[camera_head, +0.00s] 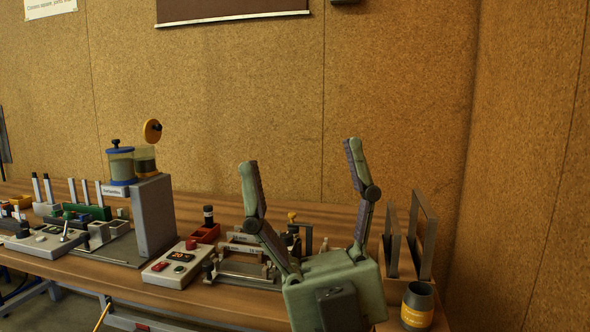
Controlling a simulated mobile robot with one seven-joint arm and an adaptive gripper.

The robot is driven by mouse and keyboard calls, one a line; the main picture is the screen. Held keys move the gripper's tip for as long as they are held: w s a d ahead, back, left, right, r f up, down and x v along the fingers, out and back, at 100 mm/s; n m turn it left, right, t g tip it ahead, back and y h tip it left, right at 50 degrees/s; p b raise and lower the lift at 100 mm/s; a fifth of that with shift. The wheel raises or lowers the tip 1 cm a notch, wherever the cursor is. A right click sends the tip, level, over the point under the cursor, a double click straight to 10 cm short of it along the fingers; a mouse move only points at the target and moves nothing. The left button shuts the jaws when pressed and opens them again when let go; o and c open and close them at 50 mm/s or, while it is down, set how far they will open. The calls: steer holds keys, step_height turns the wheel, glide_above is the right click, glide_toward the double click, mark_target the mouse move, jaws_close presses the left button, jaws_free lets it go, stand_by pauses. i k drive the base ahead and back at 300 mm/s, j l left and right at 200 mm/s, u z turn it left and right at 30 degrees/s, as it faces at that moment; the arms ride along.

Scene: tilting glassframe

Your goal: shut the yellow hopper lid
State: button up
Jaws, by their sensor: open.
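The yellow hopper lid (152,131) stands raised, tilted up on edge above a clear hopper (145,158) at the left of the table. Beside it on the left is a second clear hopper (121,165) with a blue lid, which lies shut on top. Both hoppers sit by a tall grey block. My gripper (300,155) is in the right foreground, pointing up with its two fingers spread wide. It is empty, far to the right of the yellow lid and apart from it.
A grey block (154,215) stands below the hoppers. A control box (174,265) with a red button is near the front edge. A metal fixture (245,262) lies beside my gripper. Upright grey frames (423,235) and a yellow-banded cup (417,304) stand right. A cork wall (260,110) closes the back.

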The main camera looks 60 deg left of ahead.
mark_target(152, 129)
steer(key=u, duration=2.45)
steer(key=j+z, duration=0.75)
steer(key=j, duration=0.2)
steer(key=i, duration=0.45)
